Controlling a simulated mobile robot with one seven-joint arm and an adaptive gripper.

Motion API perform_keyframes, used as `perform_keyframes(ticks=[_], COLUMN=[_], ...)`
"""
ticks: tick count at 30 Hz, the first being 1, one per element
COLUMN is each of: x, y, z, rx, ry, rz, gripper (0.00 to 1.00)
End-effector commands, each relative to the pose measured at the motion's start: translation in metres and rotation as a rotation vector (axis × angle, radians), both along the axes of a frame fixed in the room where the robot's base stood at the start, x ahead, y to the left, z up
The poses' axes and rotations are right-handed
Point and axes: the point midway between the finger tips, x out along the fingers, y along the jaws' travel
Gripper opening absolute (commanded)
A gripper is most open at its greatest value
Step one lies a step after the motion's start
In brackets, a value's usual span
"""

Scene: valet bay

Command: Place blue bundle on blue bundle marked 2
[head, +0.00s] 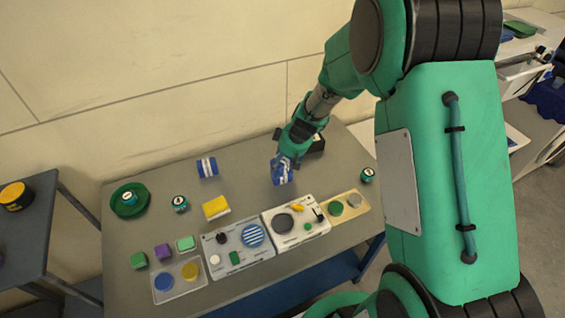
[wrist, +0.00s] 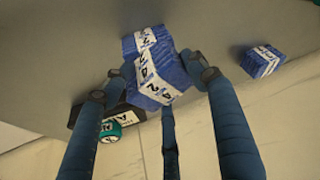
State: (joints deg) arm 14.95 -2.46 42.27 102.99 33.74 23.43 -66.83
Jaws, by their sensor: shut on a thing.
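My gripper (head: 287,160) is over the back right part of the table, pointing down. In the wrist view its fingers (wrist: 162,76) are shut on a blue bundle (wrist: 160,88) with a white band carrying dark marks, one like a 2. A second blue bundle (wrist: 142,42) with a white band shows just beyond it, partly covered. I cannot tell whether the two touch. In the head view blue bundle material (head: 281,173) shows under my gripper. Another blue bundle (head: 207,167) lies apart to the left; it also shows in the wrist view (wrist: 264,61).
A dark box (head: 316,144) stands close behind my gripper. A teal can (wrist: 110,131) is beside it. Bare table lies between the left bundle and my gripper.

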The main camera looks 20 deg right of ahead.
Motion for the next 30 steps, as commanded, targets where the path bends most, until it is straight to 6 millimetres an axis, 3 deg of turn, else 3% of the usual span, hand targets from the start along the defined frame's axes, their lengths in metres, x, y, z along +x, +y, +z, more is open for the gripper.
perform_keyframes(ticks=[11, 12, 15, 30], x=[0.0001, -0.0001, -0.0001, -0.0016], y=[-0.0001, 0.0000, 0.0000, -0.0007], z=[-0.0033, -0.0036, -0.0033, 0.0033], rx=[-0.001, 0.000, 0.000, 0.000], ry=[0.000, 0.000, 0.000, -0.001], rz=[0.001, 0.001, 0.001, 0.000], gripper=[0.28, 0.62, 0.78, 0.78])
